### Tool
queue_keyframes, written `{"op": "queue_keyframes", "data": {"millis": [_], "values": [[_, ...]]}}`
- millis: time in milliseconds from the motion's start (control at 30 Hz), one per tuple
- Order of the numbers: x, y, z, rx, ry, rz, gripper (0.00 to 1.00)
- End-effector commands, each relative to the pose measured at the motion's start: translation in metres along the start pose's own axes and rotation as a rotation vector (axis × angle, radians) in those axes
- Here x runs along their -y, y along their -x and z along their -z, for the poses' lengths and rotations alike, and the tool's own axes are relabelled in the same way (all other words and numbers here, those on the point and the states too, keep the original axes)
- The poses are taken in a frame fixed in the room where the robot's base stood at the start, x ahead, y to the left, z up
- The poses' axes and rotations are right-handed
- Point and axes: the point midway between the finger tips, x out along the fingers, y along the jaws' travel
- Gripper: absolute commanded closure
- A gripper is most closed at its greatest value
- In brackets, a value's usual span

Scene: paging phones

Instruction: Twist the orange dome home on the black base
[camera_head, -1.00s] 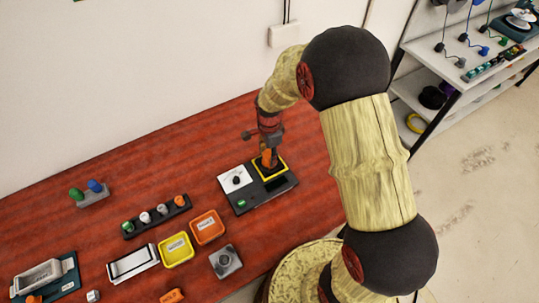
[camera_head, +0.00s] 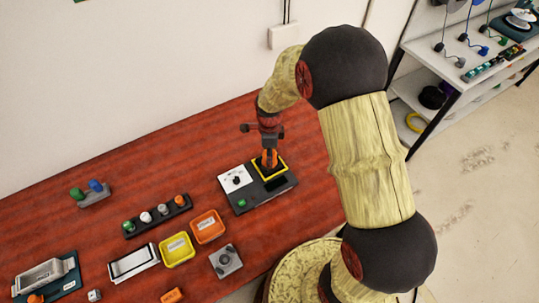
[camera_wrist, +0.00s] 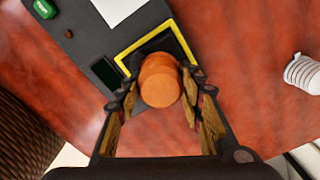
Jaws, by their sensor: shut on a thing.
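The orange dome (camera_wrist: 160,82) is between the fingertips of my gripper (camera_wrist: 160,90) in the wrist view, with a finger against each side. It stands over the black base (camera_wrist: 178,42), inside a yellow square border (camera_wrist: 122,52). In the head view my gripper (camera_head: 269,160) points down at the yellow-bordered square (camera_head: 284,171) on the dark panel (camera_head: 262,200), and a bit of orange shows between the fingers. The dome hides most of the black base, so I cannot tell how the dome is seated on it.
The panel also carries a white plate (camera_head: 234,179) and a green button (camera_head: 242,203). Orange (camera_head: 207,227) and yellow (camera_head: 177,250) trays, a rack of knobs (camera_head: 157,217) and a grey block (camera_head: 225,262) stand to the left.

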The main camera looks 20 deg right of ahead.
Motion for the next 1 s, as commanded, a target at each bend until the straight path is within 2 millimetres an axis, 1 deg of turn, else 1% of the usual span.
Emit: {"op": "queue_keyframes", "data": {"millis": [67, 100, 433, 667, 867, 1000], "values": [[0.0002, 0.0, -0.0002, 0.001, 0.0, 0.001, 0.79], [0.0003, 0.0, -0.0002, 0.001, 0.0, 0.001, 0.61], [0.0002, 0.0, -0.0002, 0.0, 0.002, 0.001, 0.42], [0.0002, 0.0, -0.0001, 0.0, 0.002, 0.001, 0.41], [0.0001, -0.0001, -0.0001, 0.0, 0.002, 0.0, 0.3], [0.0002, 0.0, -0.0001, 0.0, 0.002, 0.0, 0.29]]}}
